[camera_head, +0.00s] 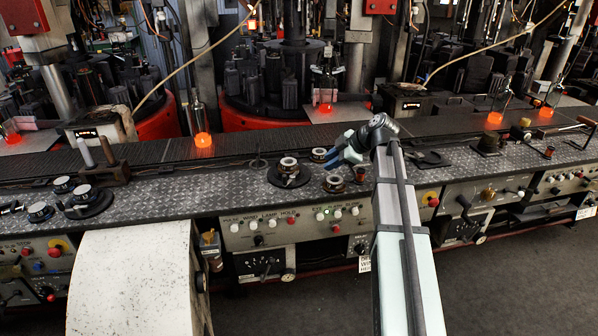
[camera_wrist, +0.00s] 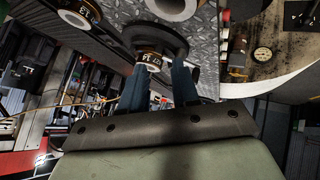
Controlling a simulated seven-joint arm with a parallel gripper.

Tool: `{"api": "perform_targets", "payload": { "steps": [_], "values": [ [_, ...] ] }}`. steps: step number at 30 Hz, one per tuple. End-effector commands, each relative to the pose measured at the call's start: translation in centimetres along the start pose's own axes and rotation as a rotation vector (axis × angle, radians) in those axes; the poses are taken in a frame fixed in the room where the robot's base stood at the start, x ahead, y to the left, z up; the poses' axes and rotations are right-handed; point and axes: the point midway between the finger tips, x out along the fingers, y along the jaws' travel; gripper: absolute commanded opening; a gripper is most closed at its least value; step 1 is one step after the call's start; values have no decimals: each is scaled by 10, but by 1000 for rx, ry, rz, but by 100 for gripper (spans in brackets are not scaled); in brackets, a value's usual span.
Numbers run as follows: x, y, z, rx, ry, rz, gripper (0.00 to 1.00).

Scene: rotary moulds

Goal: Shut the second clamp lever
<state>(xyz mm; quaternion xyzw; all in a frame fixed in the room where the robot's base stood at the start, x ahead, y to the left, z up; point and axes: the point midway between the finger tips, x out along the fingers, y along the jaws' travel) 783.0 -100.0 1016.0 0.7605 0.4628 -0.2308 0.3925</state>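My gripper (camera_head: 338,156) hangs over the metal bench top in the head view, its blue fingers pointing left and down. In the wrist view its two fingers (camera_wrist: 160,68) stand apart with nothing held between them. A ringed metal mould cup (camera_wrist: 152,58) on a dark round base shows just beyond the fingertips; I cannot tell whether they touch it. A black lever on a panel (camera_head: 267,267) sits low on the bench front, and another dark lever (camera_head: 465,208) is further right. I cannot tell which lever is the second clamp lever, or whether it is shut.
A mould cup on a round base (camera_head: 288,172) stands left of my gripper, and a cup (camera_head: 334,184) is just below it. More cups (camera_head: 40,212) are at the far left. A white rounded housing (camera_head: 135,278) juts out in front. Dark floor (camera_head: 525,285) is clear at right.

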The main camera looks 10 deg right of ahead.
Motion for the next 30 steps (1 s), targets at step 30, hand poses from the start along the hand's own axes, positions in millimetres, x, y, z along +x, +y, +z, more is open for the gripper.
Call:
{"api": "perform_targets", "payload": {
  "steps": [30],
  "values": [
    [35, -88, -10, 484, 810, 100, 39]
  ]
}}
